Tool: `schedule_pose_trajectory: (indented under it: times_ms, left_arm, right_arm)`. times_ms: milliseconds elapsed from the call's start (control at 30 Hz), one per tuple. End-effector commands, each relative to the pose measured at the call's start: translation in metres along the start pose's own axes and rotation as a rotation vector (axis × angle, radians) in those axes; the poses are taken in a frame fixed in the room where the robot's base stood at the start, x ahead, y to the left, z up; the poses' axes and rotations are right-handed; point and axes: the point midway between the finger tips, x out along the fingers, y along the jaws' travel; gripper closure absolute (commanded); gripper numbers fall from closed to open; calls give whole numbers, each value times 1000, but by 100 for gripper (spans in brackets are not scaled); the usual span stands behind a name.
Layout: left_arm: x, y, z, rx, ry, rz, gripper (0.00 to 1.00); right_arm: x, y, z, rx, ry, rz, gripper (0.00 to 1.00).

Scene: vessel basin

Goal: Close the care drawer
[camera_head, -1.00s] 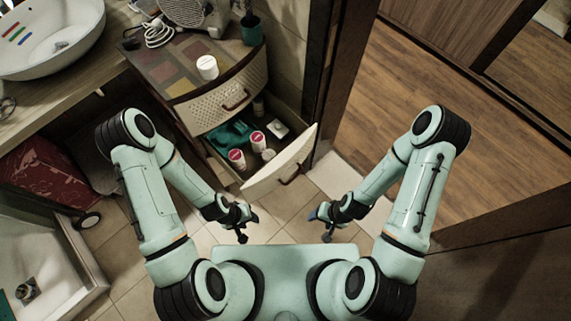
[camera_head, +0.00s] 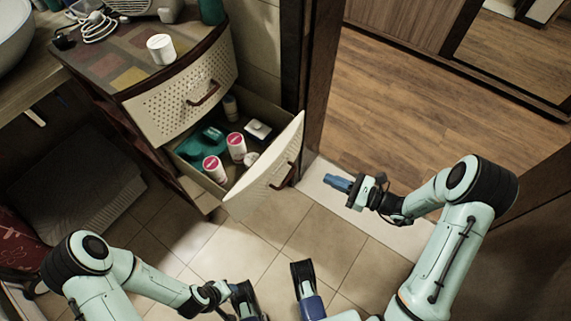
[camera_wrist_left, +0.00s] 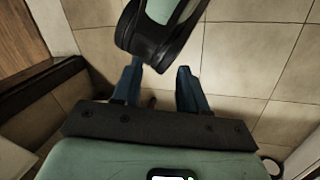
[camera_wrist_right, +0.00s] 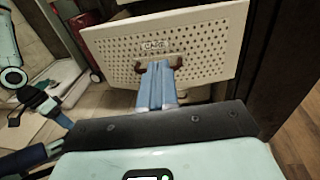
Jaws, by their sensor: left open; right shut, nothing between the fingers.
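The lower drawer (camera_head: 268,172) of the cabinet stands pulled out, with a pale front and a brown handle (camera_head: 285,177). Inside are white-and-pink jars (camera_head: 236,147), a teal item (camera_head: 205,141) and a white box (camera_head: 257,130). My right gripper (camera_head: 332,182) is shut and empty, its blue fingers pointing at the drawer front across a small gap. In the right wrist view its fingers (camera_wrist_right: 160,85) overlap the handle of a perforated front (camera_wrist_right: 210,50); contact cannot be told there. My left gripper (camera_head: 234,289) is low, away from the drawer, and open in the left wrist view (camera_wrist_left: 158,85).
The upper drawer (camera_head: 185,100) is shut. A white jar (camera_head: 161,48) stands on the cabinet top (camera_head: 110,60). A dark door frame (camera_head: 322,80) rises right of the drawer. Tiled floor (camera_head: 300,230) in front of the drawer is clear.

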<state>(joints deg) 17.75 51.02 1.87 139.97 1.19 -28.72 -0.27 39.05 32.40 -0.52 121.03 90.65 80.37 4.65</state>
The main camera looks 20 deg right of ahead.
Motion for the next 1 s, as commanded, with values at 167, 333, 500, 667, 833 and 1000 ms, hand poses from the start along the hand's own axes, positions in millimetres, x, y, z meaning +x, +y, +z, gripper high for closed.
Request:
schedule_pose_trajectory:
  times_ms: [167,333,500,667,833,1000]
  left_arm:
    - [6,-1,-3,0,8,0,57]
    - [9,-2,-8,-1,21,0,57]
    - [15,-5,-16,-3,43,-2,57]
    - [20,-7,-24,-6,68,-4,57]
    - [24,-9,-32,-7,89,-5,57]
    - [26,-10,-37,-8,101,-6,57]
  right_arm:
    - [1,-16,9,-11,-52,-52,100]
    - [26,-16,10,-10,-53,-48,100]
    - [64,-17,11,-9,-52,-46,100]
    - [96,-19,12,-8,-51,-47,100]
    - [122,-20,14,-9,-51,-48,100]
    - [134,-21,15,-9,-49,-50,100]
